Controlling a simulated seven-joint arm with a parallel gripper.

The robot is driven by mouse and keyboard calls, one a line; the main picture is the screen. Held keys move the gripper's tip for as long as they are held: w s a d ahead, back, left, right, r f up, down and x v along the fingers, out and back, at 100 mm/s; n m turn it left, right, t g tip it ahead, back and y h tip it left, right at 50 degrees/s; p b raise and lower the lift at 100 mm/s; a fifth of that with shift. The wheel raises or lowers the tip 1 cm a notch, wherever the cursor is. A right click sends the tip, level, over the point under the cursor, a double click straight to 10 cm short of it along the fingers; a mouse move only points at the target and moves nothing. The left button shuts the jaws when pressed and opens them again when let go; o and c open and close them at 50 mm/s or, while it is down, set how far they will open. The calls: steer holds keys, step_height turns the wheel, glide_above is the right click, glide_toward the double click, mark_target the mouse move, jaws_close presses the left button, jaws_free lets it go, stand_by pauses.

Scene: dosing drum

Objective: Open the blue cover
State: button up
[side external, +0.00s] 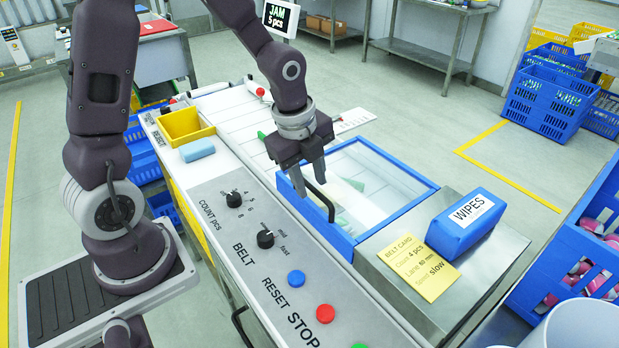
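The blue cover (399,215) is a blue frame with a clear pane. It lies down over the belt section in the middle of the side external view, and some green pieces show dimly through the pane. A black curved handle (325,203) is on its near left edge. My gripper (309,188) points down at the handle's upper end. Its two fingers are spread apart with a visible gap. I cannot tell whether the fingers touch the handle or straddle it.
The control panel (222,222) with knobs and buttons runs along the near side. A blue wipes pack (464,234) and a yellow belt card (420,268) lie right of the cover. A yellow bin (186,126) and blue sponge (197,150) are left. A jam screen (281,18) stands behind.

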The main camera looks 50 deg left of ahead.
steer(key=shift+c, duration=0.4)
jaws_close()
stand_by(0.9)
